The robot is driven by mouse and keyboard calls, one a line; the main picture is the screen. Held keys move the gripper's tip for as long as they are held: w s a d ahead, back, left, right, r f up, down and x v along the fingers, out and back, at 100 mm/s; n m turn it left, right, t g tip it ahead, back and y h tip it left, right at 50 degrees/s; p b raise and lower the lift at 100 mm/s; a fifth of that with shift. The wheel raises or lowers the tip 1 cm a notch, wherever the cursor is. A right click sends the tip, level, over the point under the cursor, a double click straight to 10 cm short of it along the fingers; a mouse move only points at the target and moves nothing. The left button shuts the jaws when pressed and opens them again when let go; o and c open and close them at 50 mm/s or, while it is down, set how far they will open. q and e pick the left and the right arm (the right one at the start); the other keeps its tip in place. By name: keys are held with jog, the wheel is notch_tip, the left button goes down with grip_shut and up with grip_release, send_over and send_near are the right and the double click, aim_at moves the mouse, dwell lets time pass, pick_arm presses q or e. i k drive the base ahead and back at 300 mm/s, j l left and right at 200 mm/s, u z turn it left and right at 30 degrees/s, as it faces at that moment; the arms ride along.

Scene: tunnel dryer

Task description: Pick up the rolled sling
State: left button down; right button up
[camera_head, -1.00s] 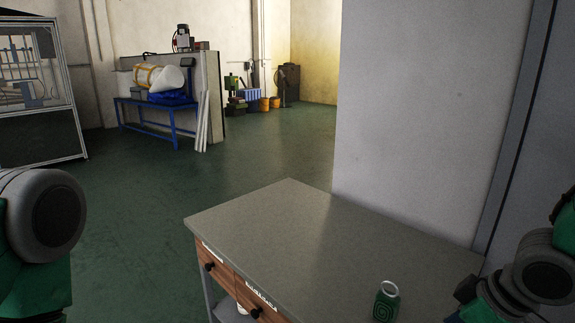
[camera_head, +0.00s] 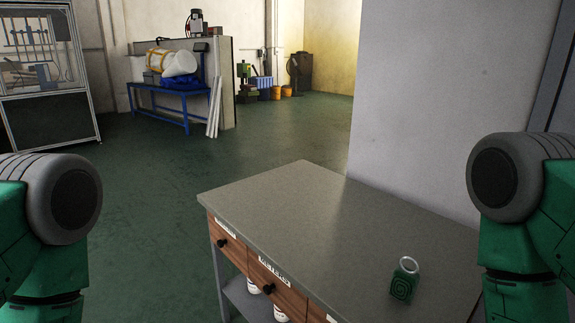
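The rolled sling (camera_head: 403,287) is a small green roll with a spiral on its side and a pale ring at its top. It rests on the grey top of the drawer table (camera_head: 290,205), towards the right front. Nothing of mine touches it. Only green and grey links of my two arms show at the left and right edges of the view. Both grippers are outside the picture.
A light grey wall or panel (camera_head: 440,100) stands right behind the table. The table has wooden drawers (camera_head: 231,243) with dark knobs and a lower shelf. A framed cabinet (camera_head: 45,70) and a blue bench (camera_head: 170,105) stand farther back. Green floor is clear at left.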

aim_at(404, 282)
jog(key=l, duration=1.15)
jog(key=l+u, duration=0.7)
jog(key=l, duration=0.25)
jog(key=k+l+u, duration=0.15)
jog(key=l+u, duration=0.2)
